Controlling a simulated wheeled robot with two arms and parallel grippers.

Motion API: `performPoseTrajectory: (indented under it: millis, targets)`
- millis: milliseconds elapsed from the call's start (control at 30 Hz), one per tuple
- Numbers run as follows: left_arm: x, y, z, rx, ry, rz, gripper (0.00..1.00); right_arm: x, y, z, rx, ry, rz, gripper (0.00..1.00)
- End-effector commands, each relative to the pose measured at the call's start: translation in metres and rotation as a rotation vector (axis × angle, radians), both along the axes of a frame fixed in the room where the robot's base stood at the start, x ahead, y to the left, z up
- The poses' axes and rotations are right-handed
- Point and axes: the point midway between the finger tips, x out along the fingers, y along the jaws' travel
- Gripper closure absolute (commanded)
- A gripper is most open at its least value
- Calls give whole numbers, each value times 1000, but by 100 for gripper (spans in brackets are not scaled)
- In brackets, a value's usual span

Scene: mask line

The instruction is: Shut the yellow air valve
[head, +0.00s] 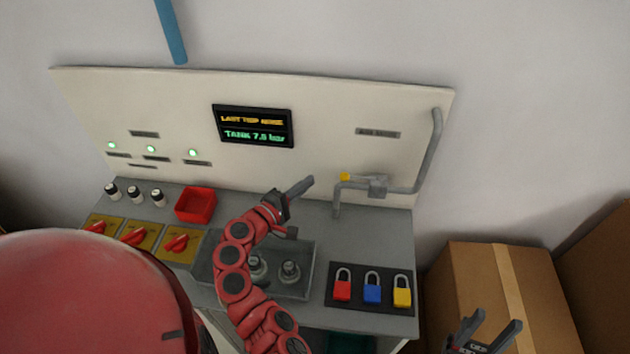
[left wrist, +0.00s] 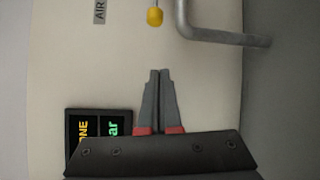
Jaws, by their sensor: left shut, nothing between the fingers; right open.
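The air valve is on a grey pipe (head: 427,150) at the right of the panel. Its lever has a yellow tip (head: 345,177) pointing left from the valve body (head: 378,185), roughly along the pipe's level run. My left gripper (head: 311,181) is shut and empty, a little left of the yellow tip and apart from it. In the left wrist view, the shut fingers (left wrist: 157,72) point towards the yellow tip (left wrist: 155,17), with a gap between; most of the lever is cut off there. My right gripper (head: 496,328) is open and empty at the lower right, away from the valve.
A display (head: 253,125) reads "TANK 7.0 bar". Red, blue and yellow padlocks (head: 372,288) lie on a dark mat below the valve. A red tray (head: 195,205) and red rotary switches (head: 138,235) are at left. A cardboard box (head: 490,290) stands right of the bench.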

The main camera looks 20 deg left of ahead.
Motion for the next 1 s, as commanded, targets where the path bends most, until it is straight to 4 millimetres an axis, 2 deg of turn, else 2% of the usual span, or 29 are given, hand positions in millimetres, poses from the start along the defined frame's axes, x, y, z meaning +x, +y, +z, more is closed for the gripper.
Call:
performPoseTrajectory:
  millis: [100,467,533,700,1000]
  targets:
    - [22,-8,5,-1,-1,-9,100,0,0,16,0,0,0,50]
    - [74,-22,-1,-1,1,-4,100,0,0,37,0,0,0,50]
    - [65,-32,4,-3,1,-2,100,0,0,48,0,0,0,50]
    - [54,-48,5,-4,2,-3,100,0,0,60,0,0,0,50]
    - [50,-54,4,-2,-1,-3,100,0,0,61,0,0,0,50]
